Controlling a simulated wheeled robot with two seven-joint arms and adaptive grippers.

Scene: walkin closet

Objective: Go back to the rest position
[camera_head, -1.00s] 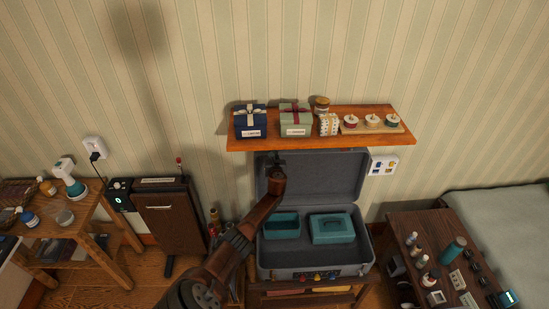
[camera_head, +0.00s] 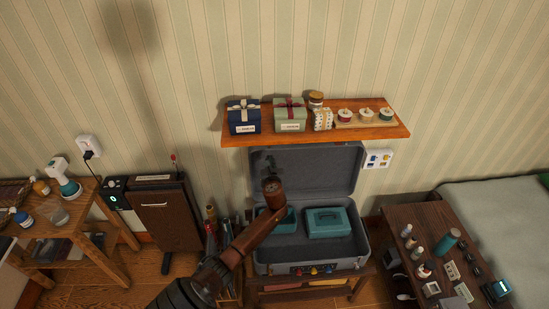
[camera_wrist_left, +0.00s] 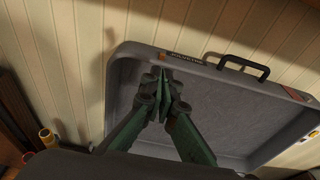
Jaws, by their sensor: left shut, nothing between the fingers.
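My left gripper (camera_wrist_left: 167,92) is shut and empty in the left wrist view, its green fingers together in front of the grey lid of an open suitcase (camera_wrist_left: 215,90). In the head view my left arm reaches up from the bottom, and its wrist is in front of the suitcase (camera_head: 325,168); the gripper is dark and hard to make out against the lid. The arm hides part of a teal tray (camera_head: 291,222) in the suitcase. A teal box (camera_head: 328,222) sits beside it. My right gripper is not in view.
A wooden shelf (camera_head: 250,138) with gift boxes and small jars is above the suitcase. A dark cabinet (camera_head: 168,215) and a wooden side table (camera_head: 88,215) are at left. A dark table (camera_head: 405,213) with small items and a bed (camera_head: 500,205) are at right.

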